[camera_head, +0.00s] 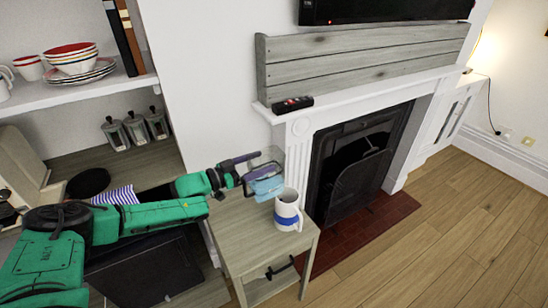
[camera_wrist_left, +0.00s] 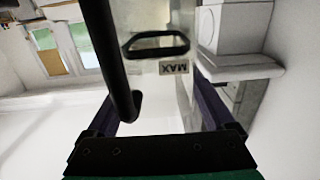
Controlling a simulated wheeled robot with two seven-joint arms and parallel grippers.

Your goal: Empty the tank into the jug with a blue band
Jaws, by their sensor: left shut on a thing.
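The tank (camera_head: 266,171) is a clear box with light blue liquid in it. My left gripper (camera_head: 246,172) is shut on the tank and holds it up over the small wooden table. The left wrist view shows the tank's clear wall (camera_wrist_left: 175,90) between the fingers, with a black handle and an upside-down MAX mark. The tank looks somewhat tilted; I cannot tell whether liquid is leaving it. The white jug with a blue band (camera_head: 287,218) stands upright on the table, just below and right of the tank. My right gripper is not in view.
The wooden side table (camera_head: 243,229) stands close to the white fireplace (camera_head: 298,150). A dark remote (camera_head: 292,104) lies on the mantel. Shelves on the left hold bowls (camera_head: 72,56) and metal pots (camera_head: 137,129). The floor (camera_head: 450,230) at right is clear.

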